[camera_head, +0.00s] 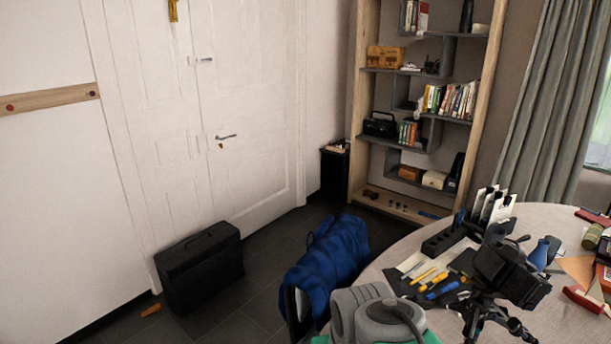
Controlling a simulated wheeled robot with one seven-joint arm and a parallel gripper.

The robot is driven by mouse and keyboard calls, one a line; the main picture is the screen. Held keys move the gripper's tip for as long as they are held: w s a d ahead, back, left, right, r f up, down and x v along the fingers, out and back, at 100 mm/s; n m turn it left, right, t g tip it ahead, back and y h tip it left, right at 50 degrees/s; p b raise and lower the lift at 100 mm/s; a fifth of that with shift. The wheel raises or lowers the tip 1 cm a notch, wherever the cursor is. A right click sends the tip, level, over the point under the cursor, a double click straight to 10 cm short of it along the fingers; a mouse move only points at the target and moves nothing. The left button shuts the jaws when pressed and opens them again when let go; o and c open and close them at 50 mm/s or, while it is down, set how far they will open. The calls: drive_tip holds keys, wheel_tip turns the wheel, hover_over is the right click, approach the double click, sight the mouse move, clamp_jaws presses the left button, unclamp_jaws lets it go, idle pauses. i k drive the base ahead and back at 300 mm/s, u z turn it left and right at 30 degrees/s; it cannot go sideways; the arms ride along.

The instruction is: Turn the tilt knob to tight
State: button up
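A black camera (512,272) sits on a small dark tripod (488,318) on the round table, at the lower right of the head view. The tripod's legs spread below the camera, and the lower part is cut off by the bottom edge. The tilt knob cannot be made out at this size, so its setting cannot be read. My gripper is not in view.
The round table (575,325) holds pens and tools on a dark mat (408,287), an organiser (450,238), a blue bottle (540,254) and red-handled items. A blue bag or jacket (330,255) sits left of it. A black case (200,268) stands by the door.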

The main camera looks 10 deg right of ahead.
sight(513, 323)
drive_tip(key=u, duration=1.15)
drive_tip(key=k, duration=1.15)
drive_tip(key=z, duration=0.55)
